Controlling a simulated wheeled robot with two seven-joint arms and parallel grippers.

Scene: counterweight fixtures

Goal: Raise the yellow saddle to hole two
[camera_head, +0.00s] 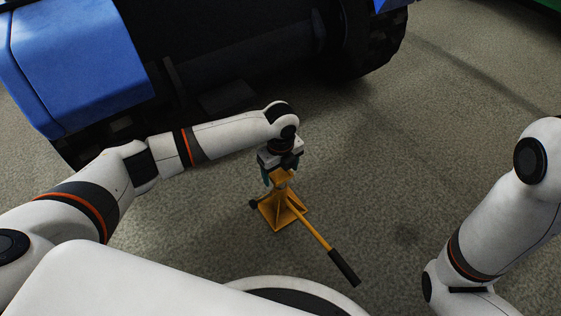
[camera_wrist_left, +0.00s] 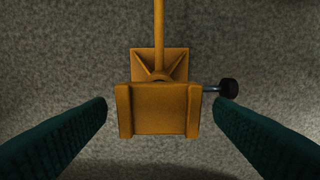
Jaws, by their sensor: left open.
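The yellow saddle (camera_wrist_left: 159,109) is the flat top plate with raised side lips on a yellow jack stand. In the head view the saddle (camera_head: 283,176) shows just below my left gripper (camera_head: 279,176). In the left wrist view my open left gripper (camera_wrist_left: 160,120) has one dark green finger on each side of the saddle, with a gap on both sides. The stand's base (camera_head: 271,214) rests on the floor. A pin with a black knob (camera_wrist_left: 228,88) sticks out at the saddle's right in the wrist view. The holes cannot be made out. My right gripper is out of view.
A yellow lever with a black grip (camera_head: 343,267) reaches from the stand toward the lower right. A blue and black vehicle (camera_head: 80,55) with a large black wheel (camera_head: 372,40) stands behind. The grey floor (camera_head: 430,130) to the right is clear.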

